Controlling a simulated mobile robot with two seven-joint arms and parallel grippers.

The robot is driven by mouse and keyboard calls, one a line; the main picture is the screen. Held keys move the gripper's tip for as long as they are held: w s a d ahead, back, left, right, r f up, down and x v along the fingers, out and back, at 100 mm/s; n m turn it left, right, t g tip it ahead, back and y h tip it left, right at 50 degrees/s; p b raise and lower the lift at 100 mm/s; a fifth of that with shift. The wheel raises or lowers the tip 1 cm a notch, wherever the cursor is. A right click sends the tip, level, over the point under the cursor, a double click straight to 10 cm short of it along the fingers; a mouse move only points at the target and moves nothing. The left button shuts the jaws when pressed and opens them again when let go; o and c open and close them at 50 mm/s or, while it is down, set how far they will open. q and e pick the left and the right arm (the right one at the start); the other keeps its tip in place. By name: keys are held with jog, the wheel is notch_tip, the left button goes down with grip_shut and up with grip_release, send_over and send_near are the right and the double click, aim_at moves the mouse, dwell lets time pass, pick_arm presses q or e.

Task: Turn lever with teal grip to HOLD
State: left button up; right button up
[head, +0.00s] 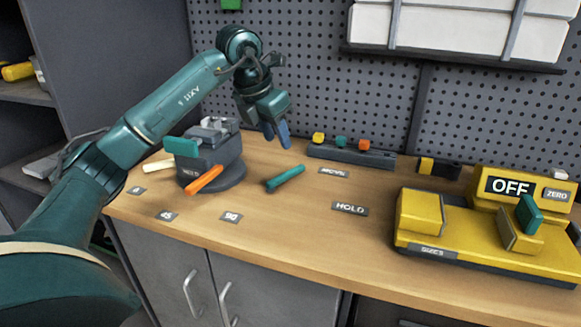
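The lever with the teal grip (285,178) lies low over the wooden bench, right of a grey round-based vise. Its grip slants up to the right, its far end toward the MOVE label (333,171). The HOLD label (350,208) lies on the bench to the right and nearer than the grip. How the lever joins its pivot is not clear. My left gripper (277,138) points down above and behind the teal grip, apart from it. Its blue fingers look parted, with nothing between them. My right gripper is not in view.
The grey vise (221,168) carries an orange handle (204,179) and a teal block. Labels for 45 (166,215) and 90 (231,217) lie in front. A yellow device (470,235) reading OFF stands right. A dark rack (350,157) stands behind. Bench around HOLD is clear.

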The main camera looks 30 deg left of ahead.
aim_at(291, 170)
pick_arm(q)
jog(key=x, duration=1)
grip_shut()
dwell(0.4)
